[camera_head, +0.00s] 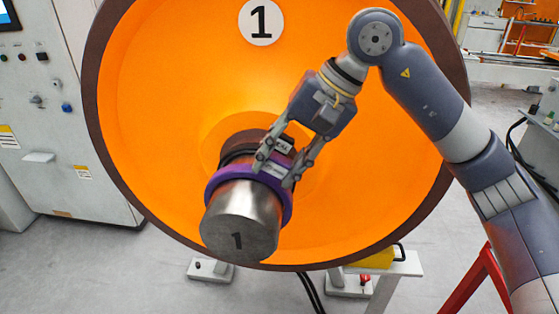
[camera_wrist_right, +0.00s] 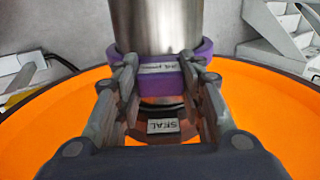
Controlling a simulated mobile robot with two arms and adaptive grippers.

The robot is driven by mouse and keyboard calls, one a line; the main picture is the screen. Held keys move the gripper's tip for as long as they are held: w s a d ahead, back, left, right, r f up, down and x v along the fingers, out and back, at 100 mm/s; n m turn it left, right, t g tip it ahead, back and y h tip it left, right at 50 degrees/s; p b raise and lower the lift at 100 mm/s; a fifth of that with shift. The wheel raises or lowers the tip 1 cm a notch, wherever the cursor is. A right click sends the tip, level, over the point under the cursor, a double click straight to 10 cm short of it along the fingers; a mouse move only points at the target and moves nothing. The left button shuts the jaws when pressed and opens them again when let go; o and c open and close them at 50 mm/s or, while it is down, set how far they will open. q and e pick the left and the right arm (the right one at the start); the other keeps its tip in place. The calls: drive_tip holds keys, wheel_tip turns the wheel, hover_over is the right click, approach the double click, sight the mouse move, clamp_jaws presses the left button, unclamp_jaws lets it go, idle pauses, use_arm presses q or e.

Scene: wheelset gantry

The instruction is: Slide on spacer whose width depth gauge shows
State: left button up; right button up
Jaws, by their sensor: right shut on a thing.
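A large orange wheel (camera_head: 150,110) with a dark rim and a white label "1" fills the middle of the head view. Its steel journal (camera_head: 238,222), marked "1", sticks out toward me. A purple spacer ring (camera_head: 283,192) is around the journal. My right gripper (camera_head: 274,172) is shut on the purple ring's upper side. In the right wrist view the purple ring (camera_wrist_right: 207,52) sits between the fingers, with a small label too blurred to read. Behind it is a dark ring with a "SEAL" label (camera_wrist_right: 163,126), nearer the wheel. No depth gauge is seen. My left gripper is out of view.
A grey control cabinet (camera_head: 55,120) with buttons and a screen stands at the left. A white stand (camera_head: 400,268) with a yellow block (camera_head: 376,259) is below the wheel at the right. A red frame (camera_head: 478,285) stands at the lower right, near my right arm.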

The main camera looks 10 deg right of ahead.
sight(284, 142)
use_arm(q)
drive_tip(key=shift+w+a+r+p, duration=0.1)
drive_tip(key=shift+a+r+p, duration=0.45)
use_arm(e)
drive_tip(key=shift+w+d, duration=0.25)
drive_tip(key=shift+w, duration=0.65)
drive_tip(key=shift+w+d, duration=0.25)
drive_tip(key=shift+w, duration=0.6)
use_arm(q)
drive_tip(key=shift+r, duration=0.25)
use_arm(e)
drive_tip(key=shift+w+d+r, duration=0.1)
drive_tip(key=shift+w+d, duration=0.15)
drive_tip(key=shift+w, duration=0.35)
drive_tip(key=o, duration=1.2)
drive_tip(key=shift+w, duration=0.15)
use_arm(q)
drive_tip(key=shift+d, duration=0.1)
use_arm(e)
drive_tip(key=shift+d, duration=0.1)
drive_tip(key=shift+r, duration=0.15)
drive_tip(key=v, duration=1.1)
drive_tip(key=shift+d+r, duration=0.2)
drive_tip(key=shift+d, duration=0.05)
